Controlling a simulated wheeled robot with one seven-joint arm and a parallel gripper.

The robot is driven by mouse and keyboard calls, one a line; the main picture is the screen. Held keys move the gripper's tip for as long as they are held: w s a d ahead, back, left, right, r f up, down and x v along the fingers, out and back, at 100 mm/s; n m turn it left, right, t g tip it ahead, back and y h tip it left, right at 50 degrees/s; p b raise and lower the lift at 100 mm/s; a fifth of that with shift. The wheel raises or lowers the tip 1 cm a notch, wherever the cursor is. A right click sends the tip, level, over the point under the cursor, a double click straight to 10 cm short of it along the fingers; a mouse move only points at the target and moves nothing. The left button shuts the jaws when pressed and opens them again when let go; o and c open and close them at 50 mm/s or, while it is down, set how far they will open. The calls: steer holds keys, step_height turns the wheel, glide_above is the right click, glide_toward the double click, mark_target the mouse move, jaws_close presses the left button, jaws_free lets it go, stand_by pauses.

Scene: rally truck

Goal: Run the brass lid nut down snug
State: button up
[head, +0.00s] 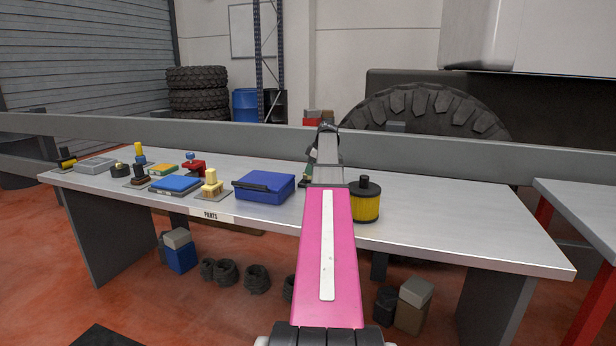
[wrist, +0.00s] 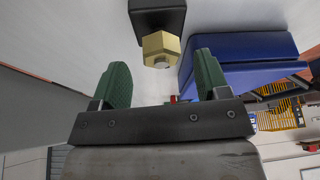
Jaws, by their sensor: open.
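The brass nut (wrist: 160,46), a yellow six-sided piece with a pale round end, shows in the wrist view against a black block (wrist: 158,14). My gripper (wrist: 162,68) is open, with its two green fingers apart on either side of the line to the nut. The nut appears just beyond the fingertips, and nothing is held. In the head view my pink arm hides most of the gripper; I cannot pick out this nut there for certain. A yellow filter with a black top (head: 365,203) stands just right of my arm.
A blue case (head: 265,187) sits left of my arm and shows close to the right finger in the wrist view (wrist: 240,62). Several small parts, including a brass-coloured piece on a plate (head: 210,185), fill the bench's left side. The bench's right side (head: 455,220) is clear.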

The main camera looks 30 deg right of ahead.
mark_target(307, 177)
steer(key=shift+x, duration=1.9)
steer(key=shift+c, duration=0.4)
steer(key=c, duration=0.9)
steer(key=shift+o, duration=0.2)
